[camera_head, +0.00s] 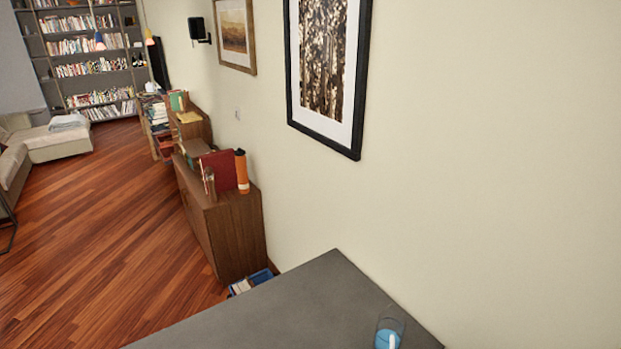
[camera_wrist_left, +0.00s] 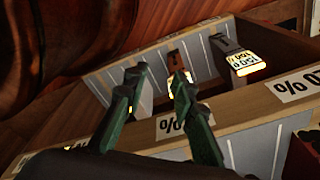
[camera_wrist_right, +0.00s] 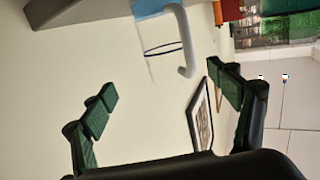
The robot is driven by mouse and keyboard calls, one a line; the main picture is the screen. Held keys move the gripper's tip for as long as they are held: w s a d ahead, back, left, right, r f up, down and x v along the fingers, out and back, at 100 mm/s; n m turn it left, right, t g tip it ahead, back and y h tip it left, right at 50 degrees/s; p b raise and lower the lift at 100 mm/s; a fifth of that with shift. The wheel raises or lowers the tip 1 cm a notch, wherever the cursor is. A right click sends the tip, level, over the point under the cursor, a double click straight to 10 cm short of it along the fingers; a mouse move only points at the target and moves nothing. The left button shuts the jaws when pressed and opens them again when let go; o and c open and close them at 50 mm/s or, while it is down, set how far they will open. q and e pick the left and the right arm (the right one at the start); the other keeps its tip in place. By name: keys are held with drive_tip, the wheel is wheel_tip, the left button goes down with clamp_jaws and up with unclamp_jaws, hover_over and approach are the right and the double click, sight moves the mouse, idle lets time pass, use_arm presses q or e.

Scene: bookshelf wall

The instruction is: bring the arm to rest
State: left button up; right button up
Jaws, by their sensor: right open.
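Neither arm shows in the head view. In the right wrist view my right gripper (camera_wrist_right: 160,84) is open, with its two green-padded fingers wide apart and nothing between them. That view is turned nearly upside down. A clear glass with blue liquid (camera_wrist_right: 178,38) stands beyond the fingers, apart from them; it also shows at the bottom of the head view (camera_head: 389,334). In the left wrist view my left gripper (camera_wrist_left: 158,80) has its fingers apart, with no object clearly held. It is over or in front of a wooden divided box (camera_wrist_left: 255,112).
The glass stands on a grey tabletop (camera_head: 290,310) beside the cream wall (camera_head: 500,180). A framed picture (camera_head: 324,70) hangs above. A wooden cabinet (camera_head: 233,235) with books and an orange bottle (camera_head: 241,172) stands beyond. Wooden floor (camera_head: 110,220) lies open at left.

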drive_tip(key=s+f+g+h, duration=0.1)
drive_tip(key=s+f+g, duration=0.25)
drive_tip(key=s, duration=0.55)
drive_tip(key=s+d+f+m+g+h, duration=0.1)
drive_tip(key=s+f+g, duration=0.1)
drive_tip(key=s+g, duration=0.45)
drive_tip(key=s+f+g, duration=0.2)
drive_tip(key=s+g, duration=0.1)
drive_tip(key=s, duration=0.7)
wheel_tip(320, 180, down, 35)
drive_tip(key=s+g+b, duration=0.1)
drive_tip(key=g+b, duration=0.1)
drive_tip(key=b, duration=0.4)
drive_tip(key=s+a+f+n+g+b, duration=0.1)
drive_tip(key=s+f+b, duration=0.4)
drive_tip(key=s+f, duration=1.4)
wheel_tip(320, 180, down, 5)
drive_tip(key=shift+s+r, duration=0.1)
drive_tip(key=shift+s, duration=0.2)
